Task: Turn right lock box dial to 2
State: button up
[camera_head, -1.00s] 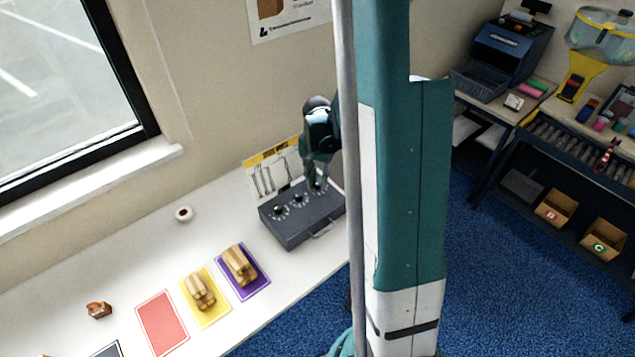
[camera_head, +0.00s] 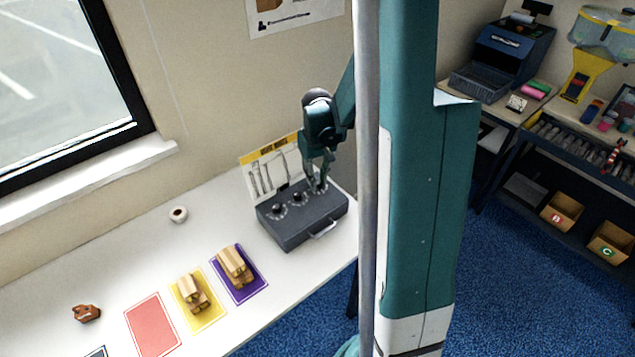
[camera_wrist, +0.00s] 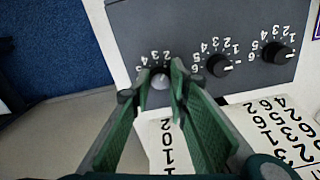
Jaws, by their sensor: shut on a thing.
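The dark grey lock box (camera_head: 300,231) sits on the white table and has three black dials on its top, with a handle on its front. My gripper (camera_head: 320,184) comes down from above onto the right dial. In the wrist view the box is turned round, so the right dial (camera_wrist: 160,79) is leftmost there. My green gripper fingers (camera_wrist: 161,76) are shut around it. White numbers ring it, partly hidden by the fingers; I cannot tell for sure which one its mark points to. The middle dial (camera_wrist: 218,65) and left dial (camera_wrist: 276,52) stand free.
A board with a yellow header (camera_head: 262,164) stands behind the box. Yellow (camera_head: 210,317) and purple (camera_head: 256,288) mats with wooden pieces, a red mat (camera_head: 151,325) and a small white ring-like object (camera_head: 178,214) lie to the left.

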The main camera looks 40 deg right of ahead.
jog(key=shift+n, duration=0.6)
jog(key=o, duration=0.9)
jog(key=shift+r, duration=0.15)
jog(key=shift+r, duration=5.85)
jog(key=shift+a+r, duration=0.1)
jog(key=shift+a, duration=0.05)
